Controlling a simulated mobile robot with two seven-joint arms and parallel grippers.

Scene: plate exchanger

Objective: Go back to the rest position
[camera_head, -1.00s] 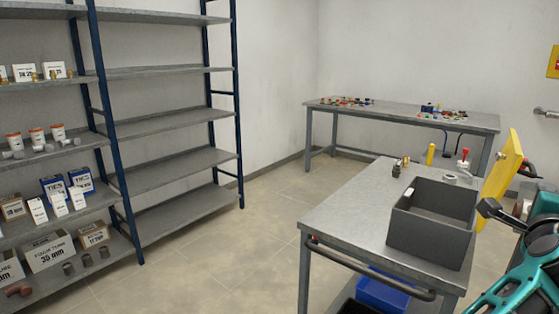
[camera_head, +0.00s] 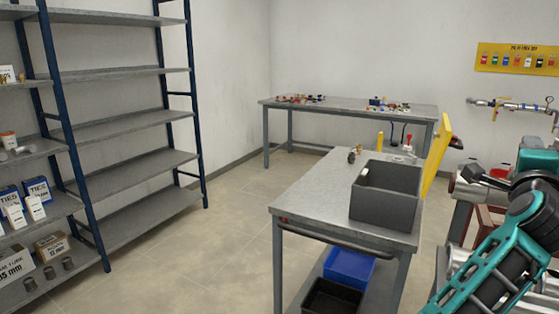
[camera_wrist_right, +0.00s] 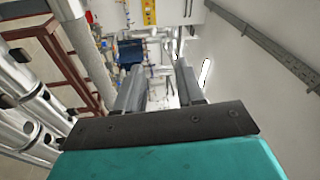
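My right arm (camera_head: 490,245), teal and black, comes up at the right edge of the head view; its gripper does not show there. In the right wrist view my right gripper (camera_wrist_right: 160,80) has its two grey fingers apart with nothing between them. My left arm and left gripper are in neither view.
A steel cart (camera_head: 310,195) holds a dark grey bin (camera_head: 385,212), with a blue bin (camera_head: 348,267) below. Shelving (camera_head: 125,128) stands at left, a workbench (camera_head: 350,108) at the back. Pipes (camera_wrist_right: 30,115) lie left of my right gripper. Open floor (camera_head: 200,250) separates shelving and cart.

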